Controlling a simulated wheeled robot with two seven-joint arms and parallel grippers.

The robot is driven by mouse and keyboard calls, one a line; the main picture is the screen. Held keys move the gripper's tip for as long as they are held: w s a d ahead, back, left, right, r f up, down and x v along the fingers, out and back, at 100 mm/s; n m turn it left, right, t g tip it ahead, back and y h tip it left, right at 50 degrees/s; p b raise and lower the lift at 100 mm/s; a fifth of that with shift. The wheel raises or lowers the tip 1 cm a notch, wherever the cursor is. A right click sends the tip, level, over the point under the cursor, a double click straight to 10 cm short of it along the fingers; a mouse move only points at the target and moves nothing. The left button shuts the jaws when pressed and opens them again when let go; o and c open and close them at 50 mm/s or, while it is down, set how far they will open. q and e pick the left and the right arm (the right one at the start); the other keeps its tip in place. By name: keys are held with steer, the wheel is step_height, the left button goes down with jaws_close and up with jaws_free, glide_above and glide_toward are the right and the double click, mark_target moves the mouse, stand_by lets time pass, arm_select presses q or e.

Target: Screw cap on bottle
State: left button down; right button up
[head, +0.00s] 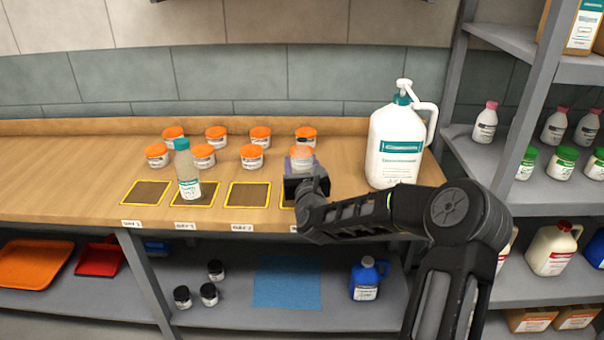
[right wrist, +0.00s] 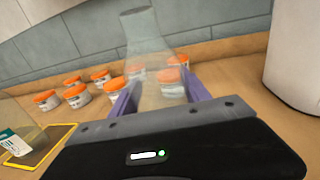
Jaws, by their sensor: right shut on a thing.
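My right gripper (head: 303,172) is shut on a clear, see-through bottle (right wrist: 150,55) above the rightmost yellow-edged pad (head: 287,204). The purple fingers (right wrist: 160,98) grip its body from both sides in the right wrist view. The bottle looks upright, with a tapering shoulder and a greyish narrow top. No coloured cap shows on it. Another bottle (head: 188,178), grey with a white label and a teal cap, stands upright on the second pad from the left. My left gripper is not in view.
Several white jars with orange lids (head: 252,157) stand behind the pads. A large white pump jug (head: 396,148) stands just right of my right gripper. The first (head: 147,193) and third (head: 247,195) pads are empty. Shelves with bottles (head: 565,158) stand at the right.

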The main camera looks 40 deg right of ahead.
steer(key=c, duration=0.3)
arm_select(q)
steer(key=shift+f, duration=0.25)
arm_select(e)
step_height(320, 180, up, 10)
steer(key=shift+r, duration=0.1)
stand_by(0.6)
steer(key=o, duration=0.8)
steer(key=shift+c, duration=0.2)
jaws_close()
